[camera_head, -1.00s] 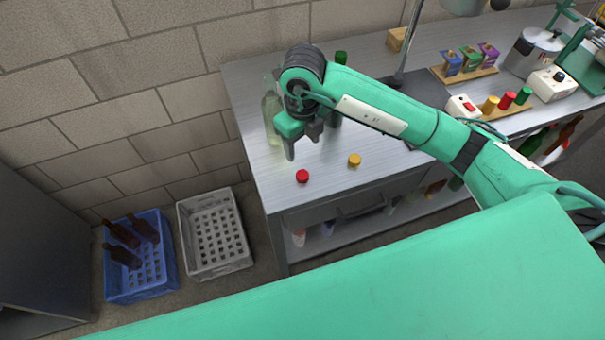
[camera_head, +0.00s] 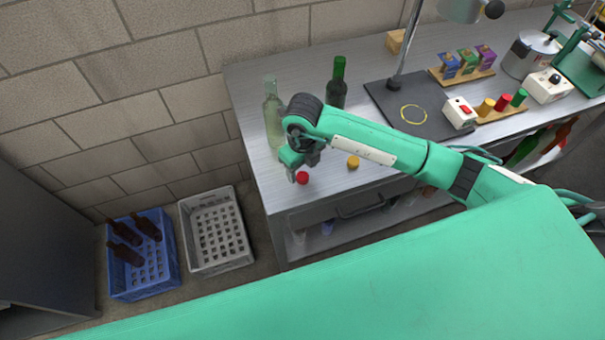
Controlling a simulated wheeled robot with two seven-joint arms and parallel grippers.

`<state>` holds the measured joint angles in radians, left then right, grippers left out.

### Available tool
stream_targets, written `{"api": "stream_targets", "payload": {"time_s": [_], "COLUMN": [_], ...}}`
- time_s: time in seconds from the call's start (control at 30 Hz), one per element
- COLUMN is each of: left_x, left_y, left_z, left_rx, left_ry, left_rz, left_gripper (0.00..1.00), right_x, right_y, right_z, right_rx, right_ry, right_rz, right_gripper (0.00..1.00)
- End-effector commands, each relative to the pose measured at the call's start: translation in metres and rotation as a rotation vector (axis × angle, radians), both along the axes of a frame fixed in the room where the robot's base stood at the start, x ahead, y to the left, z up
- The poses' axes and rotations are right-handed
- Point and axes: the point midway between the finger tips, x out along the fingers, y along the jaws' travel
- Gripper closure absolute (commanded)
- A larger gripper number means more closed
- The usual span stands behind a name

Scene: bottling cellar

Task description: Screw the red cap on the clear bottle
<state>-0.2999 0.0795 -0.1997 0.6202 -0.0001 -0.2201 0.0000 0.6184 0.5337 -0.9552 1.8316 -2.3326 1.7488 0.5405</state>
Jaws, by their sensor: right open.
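The red cap (camera_head: 302,178) lies on the metal bench near its front left edge. The clear bottle (camera_head: 271,112) stands upright at the bench's left end, behind my right arm, its lower part partly covered. My right gripper (camera_head: 300,170) is open and points down, right by the red cap; one finger shows just left of it. I cannot tell whether the fingers touch the cap or are around it. My left gripper is not in view.
A yellow cap (camera_head: 353,162) lies right of the red one. A dark green bottle (camera_head: 337,92) stands behind my right arm. A dark mat (camera_head: 440,122) with a yellow ring and a lamp post is further right. Blue (camera_head: 128,290) and grey (camera_head: 222,264) crates stand on the floor.

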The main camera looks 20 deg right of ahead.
Motion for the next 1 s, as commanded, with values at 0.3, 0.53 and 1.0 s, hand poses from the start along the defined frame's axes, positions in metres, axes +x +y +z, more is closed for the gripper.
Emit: {"api": "stream_targets", "payload": {"time_s": [0.3, 0.53, 1.0], "left_x": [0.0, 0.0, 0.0], "left_y": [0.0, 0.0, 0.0], "left_z": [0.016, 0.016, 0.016], "left_rx": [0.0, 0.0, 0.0], "left_ry": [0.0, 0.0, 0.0], "left_rz": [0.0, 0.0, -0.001], "left_gripper": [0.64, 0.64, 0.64], "right_x": [0.002, 0.002, 0.002], "right_y": [0.0, 0.0, 0.0], "right_z": [-0.032, -0.033, -0.033], "right_rx": [0.0, 0.001, 0.0], "right_ry": [0.001, 0.0, 0.0], "right_rz": [0.001, 0.001, 0.0], "right_gripper": [0.42, 0.42, 0.91]}}
